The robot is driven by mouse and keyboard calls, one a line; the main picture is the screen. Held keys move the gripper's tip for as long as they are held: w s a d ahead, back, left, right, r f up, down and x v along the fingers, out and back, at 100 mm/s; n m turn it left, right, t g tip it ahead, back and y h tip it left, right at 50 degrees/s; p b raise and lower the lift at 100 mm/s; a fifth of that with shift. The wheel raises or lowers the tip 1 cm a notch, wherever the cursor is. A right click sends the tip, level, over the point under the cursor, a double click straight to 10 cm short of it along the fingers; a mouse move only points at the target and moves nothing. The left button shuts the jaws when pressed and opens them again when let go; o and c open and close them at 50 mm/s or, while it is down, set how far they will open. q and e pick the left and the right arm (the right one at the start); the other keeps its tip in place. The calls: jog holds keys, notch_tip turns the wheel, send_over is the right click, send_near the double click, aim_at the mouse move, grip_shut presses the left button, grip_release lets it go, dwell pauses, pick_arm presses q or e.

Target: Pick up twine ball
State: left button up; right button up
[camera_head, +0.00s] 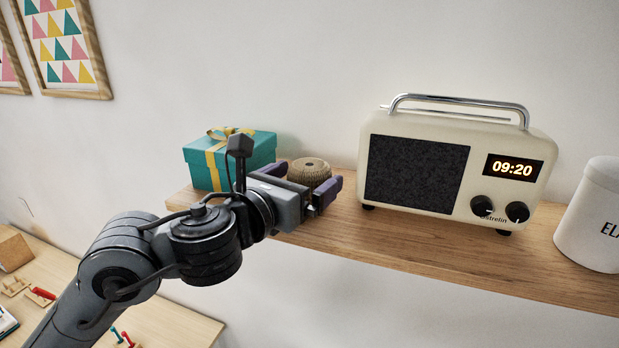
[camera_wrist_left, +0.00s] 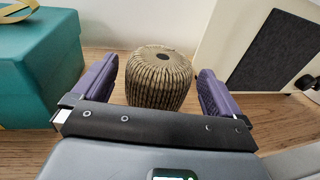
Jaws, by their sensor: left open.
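The twine ball (camera_head: 309,170) is a brown, ribbed, rounded roll standing on the wooden shelf, between the teal gift box and the radio. In the left wrist view the twine ball (camera_wrist_left: 159,76) stands ahead of my left gripper (camera_wrist_left: 158,88), centred between its two purple-padded fingers. My left gripper (camera_head: 306,186) is open, with a finger on either side of the ball and visible space between the pads and the ball. The lower part of the ball is hidden behind the gripper body. My right gripper is not in view.
A teal gift box (camera_head: 240,157) with a yellow ribbon stands close to the left of the gripper. A cream radio (camera_head: 455,165) stands to the right, with a white canister (camera_head: 594,220) beyond it. The wooden shelf (camera_head: 430,250) has a bare front strip. A lower table (camera_head: 160,322) holds small items.

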pick_arm(q)
jog(key=shift+x, duration=1.1)
jog(key=shift+c, duration=0.3)
jog(key=c, duration=0.9)
jog(key=shift+c, duration=0.2)
jog(key=shift+r, duration=0.2)
